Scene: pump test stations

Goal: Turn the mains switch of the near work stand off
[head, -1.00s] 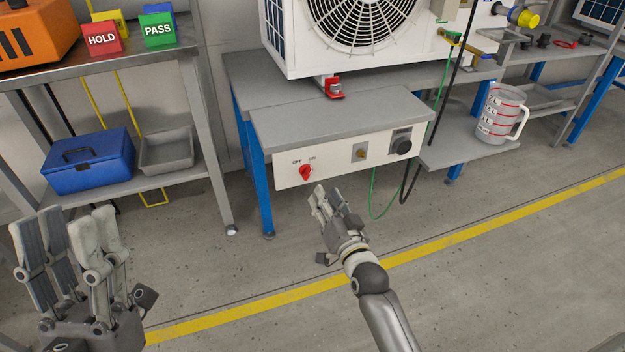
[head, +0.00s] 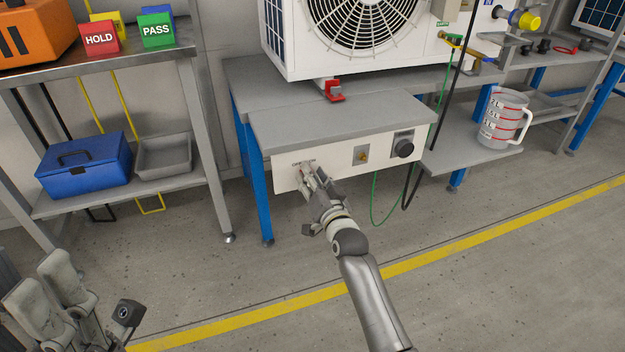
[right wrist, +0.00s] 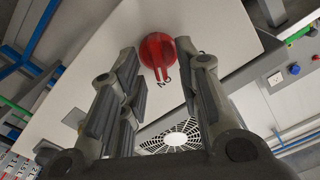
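The mains switch is a red rotary knob (right wrist: 158,52) on the white front panel (head: 336,158) of the near work stand (head: 330,118). In the right wrist view its handle points at the ON mark. In the head view my right gripper (head: 307,170) covers the knob. My right gripper is open in the right wrist view, its fingers on either side of the knob with gaps visible; I see no clear contact. My left gripper (head: 45,285) is at the lower left of the head view, partly cut off, empty, with its fingers apart.
A white fan unit (head: 300,60) stands on the bench. A measuring jug (head: 502,120) sits on the shelf to the right. A blue toolbox (head: 85,165) is on the left rack. Floor in front is clear.

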